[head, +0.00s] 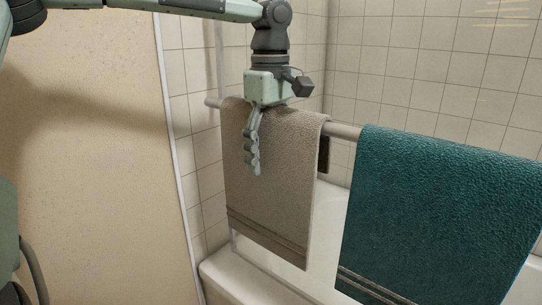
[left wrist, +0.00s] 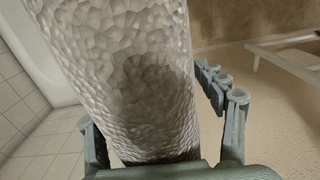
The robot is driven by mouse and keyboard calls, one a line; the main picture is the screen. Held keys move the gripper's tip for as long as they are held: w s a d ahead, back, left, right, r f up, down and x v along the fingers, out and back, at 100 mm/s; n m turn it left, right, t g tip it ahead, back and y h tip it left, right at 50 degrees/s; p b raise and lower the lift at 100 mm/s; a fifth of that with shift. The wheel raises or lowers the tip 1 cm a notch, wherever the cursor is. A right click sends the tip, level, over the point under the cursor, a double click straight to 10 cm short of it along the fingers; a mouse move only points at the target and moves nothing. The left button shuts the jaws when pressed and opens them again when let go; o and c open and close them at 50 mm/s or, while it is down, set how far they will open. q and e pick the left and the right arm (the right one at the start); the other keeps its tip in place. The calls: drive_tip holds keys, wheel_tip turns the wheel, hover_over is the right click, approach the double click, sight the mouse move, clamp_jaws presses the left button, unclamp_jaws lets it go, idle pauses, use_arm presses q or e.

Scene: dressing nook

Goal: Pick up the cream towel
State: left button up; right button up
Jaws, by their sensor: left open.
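The cream towel (head: 290,205) hangs folded over a rail in the head view, with darker stripes near its lower hem. My left gripper (head: 254,158) is at the towel's upper part, pointing down from above the rail. One finger shows in front of the towel, and the other is hidden in the head view. In the left wrist view the towel (left wrist: 125,50) fills the middle, between the two open fingers. I cannot tell whether either finger touches the cloth. My right gripper is in neither view.
A teal towel (head: 440,215) hangs on the same rail (head: 342,131), to the right of the cream one with a gap between. A white bathtub (head: 240,279) stands behind and below. A beige wall panel (head: 100,150) is at the left.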

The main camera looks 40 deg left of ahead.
use_arm(q)
drive_tip(key=c, duration=1.4)
drive_tip(key=shift+o, duration=0.2)
drive_tip(key=shift+r, duration=0.1)
